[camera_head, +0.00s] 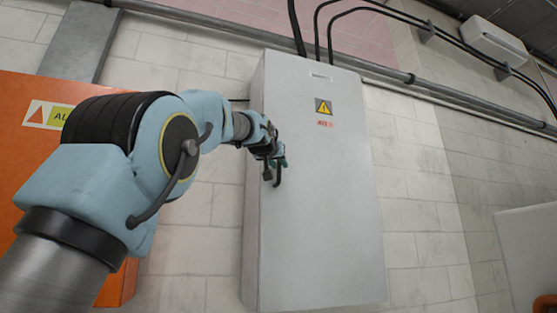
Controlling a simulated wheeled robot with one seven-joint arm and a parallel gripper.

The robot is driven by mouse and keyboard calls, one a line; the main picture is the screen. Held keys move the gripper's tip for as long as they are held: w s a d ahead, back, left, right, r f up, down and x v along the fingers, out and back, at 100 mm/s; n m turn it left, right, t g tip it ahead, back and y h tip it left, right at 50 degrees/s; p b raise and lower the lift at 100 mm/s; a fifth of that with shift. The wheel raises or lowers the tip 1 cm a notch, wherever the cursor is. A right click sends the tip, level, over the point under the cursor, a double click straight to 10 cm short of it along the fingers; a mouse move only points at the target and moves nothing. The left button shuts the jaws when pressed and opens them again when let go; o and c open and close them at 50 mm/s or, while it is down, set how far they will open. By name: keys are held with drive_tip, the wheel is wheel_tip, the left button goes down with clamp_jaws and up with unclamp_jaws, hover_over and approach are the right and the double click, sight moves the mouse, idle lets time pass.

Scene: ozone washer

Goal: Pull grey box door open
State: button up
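The grey box (325,215) is a tall cabinet on the tiled wall, in the middle of the head view. Its door front carries a yellow warning triangle and small red lettering, and it looks shut. My gripper (273,173) is at the left part of the door, about halfway up. A dark hooked shape shows at the gripper, and I cannot tell whether it is a finger or a door handle. The gripper is small and dark here, so its finger opening and any contact with the door are unclear. My blue arm reaches in from the lower left.
An orange cabinet (22,150) stands at the left behind my arm. Pipes and black cables (400,20) run along the wall above the box. A pale panel (530,250) is at the lower right.

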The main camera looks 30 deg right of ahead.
drive_tip(key=shift+w+d, duration=0.25)
drive_tip(key=shift+d, duration=0.05)
drive_tip(key=shift+c, duration=0.2)
clamp_jaws()
idle(1.1)
